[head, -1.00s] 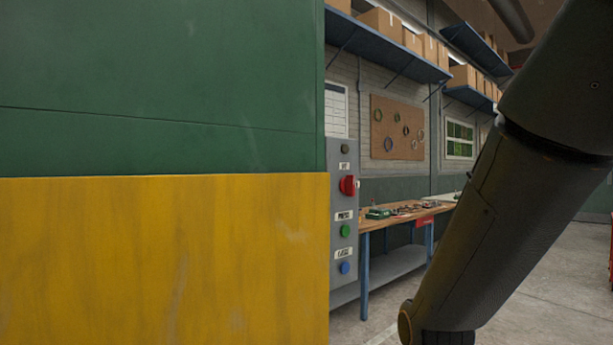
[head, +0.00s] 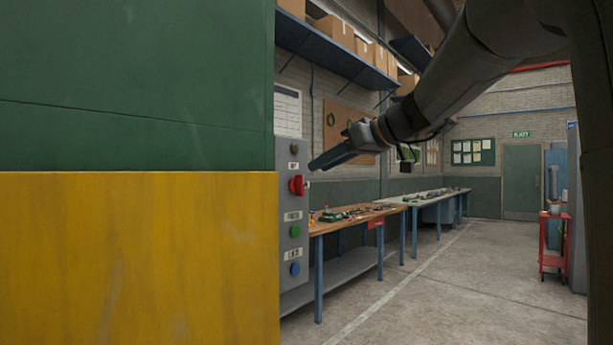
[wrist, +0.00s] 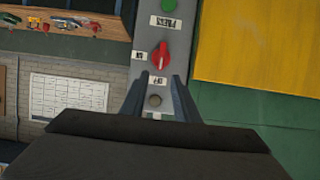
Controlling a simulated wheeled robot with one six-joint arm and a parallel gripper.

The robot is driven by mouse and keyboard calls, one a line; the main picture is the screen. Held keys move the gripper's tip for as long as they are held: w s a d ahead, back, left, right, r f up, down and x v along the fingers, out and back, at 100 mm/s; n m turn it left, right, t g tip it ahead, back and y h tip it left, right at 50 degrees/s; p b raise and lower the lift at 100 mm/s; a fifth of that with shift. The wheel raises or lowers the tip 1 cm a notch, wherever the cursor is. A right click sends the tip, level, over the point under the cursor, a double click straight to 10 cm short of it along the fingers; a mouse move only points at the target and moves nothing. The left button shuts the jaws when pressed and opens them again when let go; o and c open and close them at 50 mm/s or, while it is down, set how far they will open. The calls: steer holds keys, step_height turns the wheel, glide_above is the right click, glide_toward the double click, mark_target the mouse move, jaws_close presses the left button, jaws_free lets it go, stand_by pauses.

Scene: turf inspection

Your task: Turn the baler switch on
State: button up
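The red rotary switch (head: 297,185) is on the grey control panel (head: 283,205) at the edge of the green and yellow machine. In the wrist view, which is upside down, the red switch (wrist: 160,55) sits just beyond the fingertips, with one small label beside it and one towards the gripper. Its handle looks roughly upright, in line with the panel. My gripper (head: 313,165) is just right of the switch and slightly above it. In the wrist view my gripper (wrist: 157,80) is open, with the panel showing between its fingers. I see no contact with the switch.
Below the switch are a green button (head: 295,231) and a blue button (head: 295,269); a dark round fitting (head: 294,149) is above. The machine's yellow side (head: 140,260) fills the left. A workbench (head: 350,218) stands behind. The floor to the right is clear before a red cart (head: 553,245).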

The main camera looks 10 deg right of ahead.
mark_target(306, 174)
steer(key=p+x, duration=0.1)
steer(key=x, duration=0.6)
steer(key=shift+f, duration=0.1)
steer(key=shift+c, duration=0.4)
jaws_close()
